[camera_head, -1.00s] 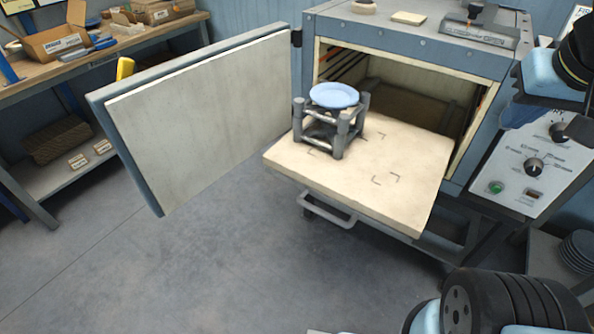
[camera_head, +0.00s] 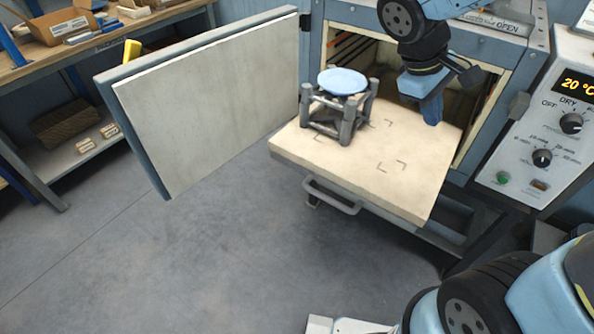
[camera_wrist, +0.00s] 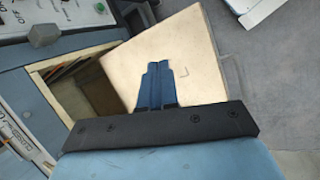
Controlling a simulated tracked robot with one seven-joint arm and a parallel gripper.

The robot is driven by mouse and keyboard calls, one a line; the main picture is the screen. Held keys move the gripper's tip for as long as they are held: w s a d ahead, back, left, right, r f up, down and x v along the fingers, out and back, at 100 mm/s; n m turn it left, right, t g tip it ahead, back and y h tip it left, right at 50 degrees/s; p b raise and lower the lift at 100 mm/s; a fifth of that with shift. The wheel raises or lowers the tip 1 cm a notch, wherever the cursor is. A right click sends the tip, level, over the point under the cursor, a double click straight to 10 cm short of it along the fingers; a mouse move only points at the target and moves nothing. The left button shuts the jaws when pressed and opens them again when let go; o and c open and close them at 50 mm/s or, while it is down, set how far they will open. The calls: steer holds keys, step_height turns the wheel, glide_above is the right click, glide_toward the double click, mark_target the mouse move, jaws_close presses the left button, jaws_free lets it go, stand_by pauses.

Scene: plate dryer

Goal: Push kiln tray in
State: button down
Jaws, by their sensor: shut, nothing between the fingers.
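The kiln tray (camera_head: 372,175) is a thick cream slab pulled out of the kiln's opening, with a grey handle (camera_head: 332,196) below its front edge. A grey stand (camera_head: 340,118) on its left part holds a pale blue plate (camera_head: 343,81). Corner marks show on the bare right part. My gripper (camera_head: 432,112) is shut and empty, pointing down over the back right of the tray near the opening. In the wrist view the blue fingers (camera_wrist: 158,84) are together over the tray (camera_wrist: 180,50). Whether the fingertips touch the tray I cannot tell.
The kiln door (camera_head: 215,105) stands wide open on the left. The control panel (camera_head: 540,135), reading 20 °C, is right of the opening. A workbench (camera_head: 120,38) with boxes stands at back left. The floor before the tray is clear.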

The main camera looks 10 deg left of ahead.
steer(key=w+a+f+n+t+h, duration=0.1)
steer(key=w+a+f+n+h, duration=0.15)
steer(key=a+f+n, duration=0.45)
steer(key=n+t+y, duration=0.2)
steer(key=n+t, duration=0.9)
steer(key=n, duration=0.4)
glide_toward(303, 167)
steer(key=shift+m, duration=0.3)
steer(key=x, duration=0.4)
steer(key=shift+w+d+f, duration=0.15)
steer(key=shift+w+f, duration=0.05)
steer(key=shift+f, duration=0.05)
steer(key=shift+w+d, duration=0.3)
steer(key=shift+w, duration=0.6)
